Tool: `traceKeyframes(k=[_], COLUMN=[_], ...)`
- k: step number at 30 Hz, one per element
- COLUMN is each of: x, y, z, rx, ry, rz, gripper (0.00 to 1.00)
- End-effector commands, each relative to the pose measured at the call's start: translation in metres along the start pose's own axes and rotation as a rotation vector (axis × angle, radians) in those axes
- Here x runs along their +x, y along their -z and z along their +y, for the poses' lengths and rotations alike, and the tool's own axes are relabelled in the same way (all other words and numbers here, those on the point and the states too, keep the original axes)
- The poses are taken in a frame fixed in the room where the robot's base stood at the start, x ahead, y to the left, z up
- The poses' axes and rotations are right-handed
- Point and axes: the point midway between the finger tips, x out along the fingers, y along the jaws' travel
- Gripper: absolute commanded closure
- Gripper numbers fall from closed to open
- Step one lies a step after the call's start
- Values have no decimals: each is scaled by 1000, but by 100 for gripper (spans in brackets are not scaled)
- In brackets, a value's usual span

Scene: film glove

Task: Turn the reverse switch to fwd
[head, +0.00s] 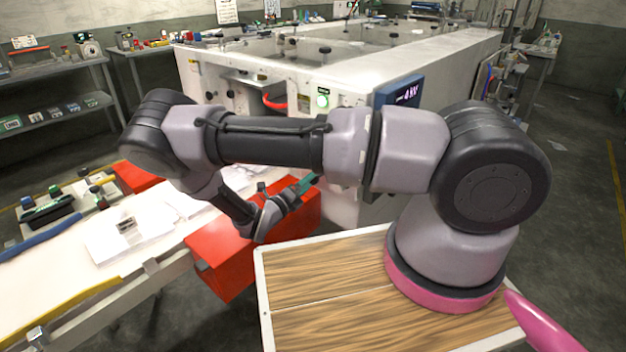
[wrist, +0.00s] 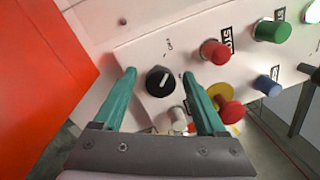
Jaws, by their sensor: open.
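A round black rotary knob (wrist: 160,82) with a white pointer line sits on a white control panel (wrist: 140,50) in the wrist view. It looks like the reverse switch, but the small lettering around it is too small to read. The pointer line runs up and slightly right in the picture. My gripper (wrist: 163,76) is open, with one teal finger on each side of the knob in the picture. I cannot tell whether the fingers touch it. In the head view my gripper (head: 305,184) is low at the front of the white machine; the knob is not discernible there.
Near the knob are a red button (wrist: 215,51), a green button (wrist: 273,30), a blue button (wrist: 267,86), a pale button (wrist: 178,118) and a red mushroom button (wrist: 229,108) on yellow, close to the right finger. A red box (head: 225,255) stands beside the gripper.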

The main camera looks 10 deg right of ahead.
Motion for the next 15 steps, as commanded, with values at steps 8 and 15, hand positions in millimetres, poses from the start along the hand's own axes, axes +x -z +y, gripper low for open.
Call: traceKeyframes(k=[8, 15], x=[-56, -91], y=[-1, 0], z=[1, 0], rx=[1, 0], ry=[-3, -2], rz=[-2, -1], gripper=[26, 26])
